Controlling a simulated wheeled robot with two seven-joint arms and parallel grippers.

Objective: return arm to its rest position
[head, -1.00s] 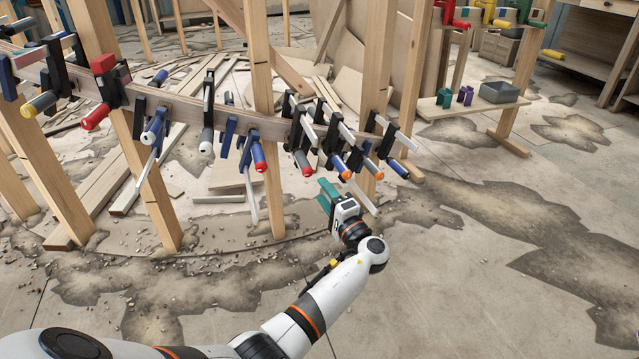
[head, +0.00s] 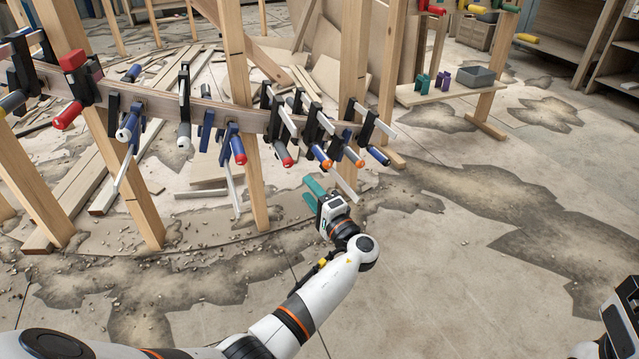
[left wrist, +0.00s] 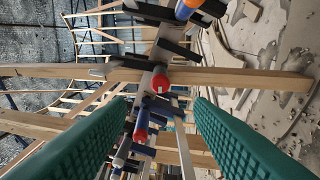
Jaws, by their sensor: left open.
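My left gripper (head: 313,194) has teal fingers and is open and empty. It is in the middle of the head view, below the right part of the clamped curved stringer (head: 205,112) and apart from it. In the left wrist view the open fingers (left wrist: 160,130) frame several clamps with red, orange and blue handles. My left arm (head: 310,305) reaches in from the bottom left, bent at the elbow.
Several clamps sit along the stringer, such as an orange-tipped one (head: 322,158) near the gripper. Wooden posts (head: 246,120) hold the stringer up. A low bench (head: 440,92) with a grey bin (head: 476,77) stands at the back right. The floor at the right (head: 430,270) is clear.

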